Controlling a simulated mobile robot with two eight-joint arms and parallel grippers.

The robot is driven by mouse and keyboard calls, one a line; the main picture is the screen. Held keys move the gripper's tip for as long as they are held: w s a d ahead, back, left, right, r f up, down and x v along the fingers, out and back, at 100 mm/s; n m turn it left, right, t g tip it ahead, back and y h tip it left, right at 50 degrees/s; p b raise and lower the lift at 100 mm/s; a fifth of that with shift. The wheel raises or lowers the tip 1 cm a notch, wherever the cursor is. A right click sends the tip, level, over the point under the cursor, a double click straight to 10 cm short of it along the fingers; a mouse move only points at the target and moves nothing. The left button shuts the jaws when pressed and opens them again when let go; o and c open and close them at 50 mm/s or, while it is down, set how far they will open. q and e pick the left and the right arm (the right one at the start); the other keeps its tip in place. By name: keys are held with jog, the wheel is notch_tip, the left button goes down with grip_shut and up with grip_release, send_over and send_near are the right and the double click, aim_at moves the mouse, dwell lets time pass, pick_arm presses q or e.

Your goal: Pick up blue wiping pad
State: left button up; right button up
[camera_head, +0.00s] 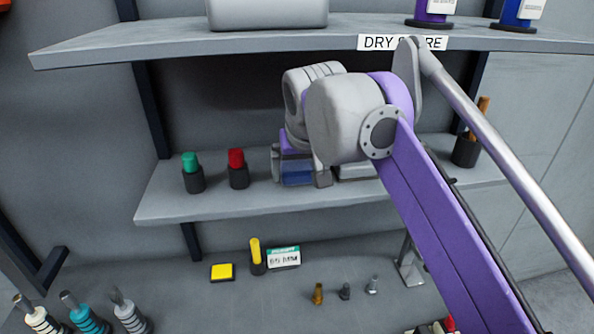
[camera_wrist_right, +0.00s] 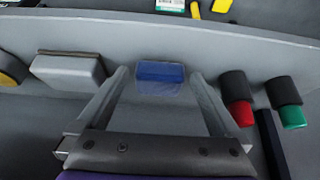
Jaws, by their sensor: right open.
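The blue wiping pad (camera_head: 297,178) is a small blue block on the middle shelf, partly hidden by my right gripper in the head view. In the right wrist view the blue pad (camera_wrist_right: 160,71) lies near the shelf edge, between the two fingertips. My right gripper (camera_head: 299,172) is open at the shelf, with one finger on each side of the pad. In the right wrist view the right gripper (camera_wrist_right: 160,78) shows a gap between each finger and the pad. My left gripper is not in view.
A red-capped bottle (camera_head: 237,169) and a green-capped bottle (camera_head: 192,173) stand left of the gripper on the middle shelf (camera_head: 160,208). A grey block (camera_wrist_right: 69,69) lies on the pad's other side.

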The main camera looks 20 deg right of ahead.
aim_at(297, 167)
jog(key=w, duration=0.2)
jog(key=w+f, duration=0.1)
jog(key=shift+w+d, duration=0.3)
jog(key=shift+d, duration=0.1)
jog(key=shift+s, duration=0.25)
jog(key=shift+c, duration=1)
jog(key=c, duration=0.9)
jog(key=shift+r, duration=0.1)
